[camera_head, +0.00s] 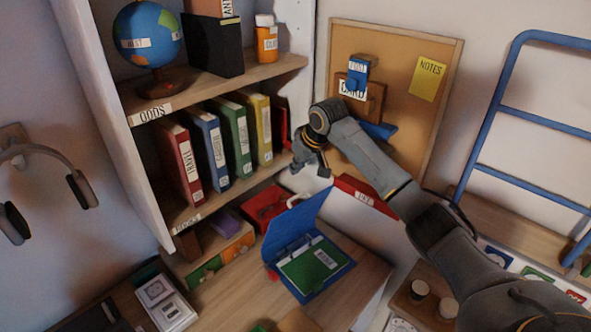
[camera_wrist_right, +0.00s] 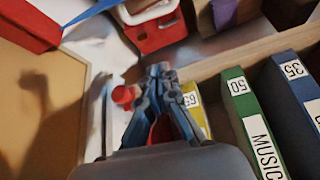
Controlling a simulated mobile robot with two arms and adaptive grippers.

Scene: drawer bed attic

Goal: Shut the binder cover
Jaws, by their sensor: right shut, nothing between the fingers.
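The blue binder lies open on the wooden desk in the head view, with its cover (camera_head: 292,225) raised and leaning up at the back. A green sheet (camera_head: 308,265) with a white label lies inside it. My right gripper (camera_head: 311,171) is above and behind the raised cover, near the shelf's right side, apart from the cover. It is shut and empty; its fingers also show in the right wrist view (camera_wrist_right: 158,72). A thin blue strip (camera_wrist_right: 92,14) at the top of that view may be the cover's edge; I cannot tell. My left gripper is out of view.
Upright books (camera_head: 212,150) fill the shelf left of my right gripper. A red box (camera_head: 264,205) stands behind the binder. A corkboard (camera_head: 430,120) is on the wall behind my right arm. A wooden drawer box (camera_head: 222,255) sits left of the binder; bare desk (camera_head: 362,285) shows to its right.

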